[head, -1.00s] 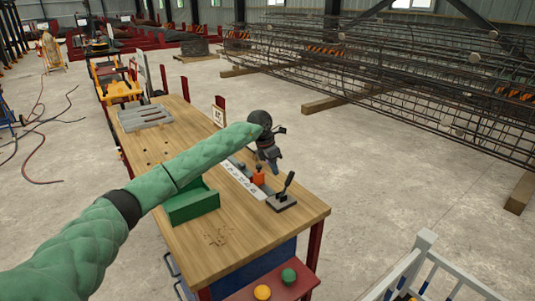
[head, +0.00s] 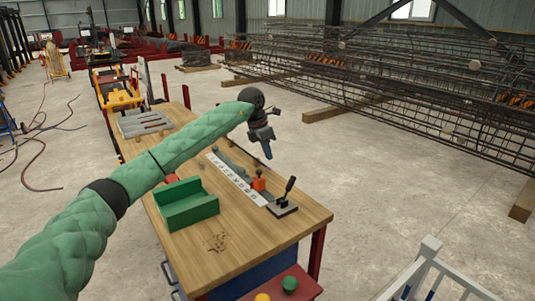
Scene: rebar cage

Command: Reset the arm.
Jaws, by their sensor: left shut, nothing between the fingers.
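My left arm (head: 120,190), in a green quilted sleeve, reaches in from the lower left across the wooden workbench (head: 245,225). My left gripper (head: 266,149) hangs from the dark wrist at the arm's end, pointing down, shut and empty. My right gripper and arm are not in view.
On the bench are a green block (head: 188,205), a white labelled strip (head: 232,178), an orange item (head: 258,183), a black lever on a base (head: 283,203) and a grey slotted rack (head: 145,123). Rebar cages (head: 400,85) fill the back right. A white railing (head: 425,265) stands at lower right.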

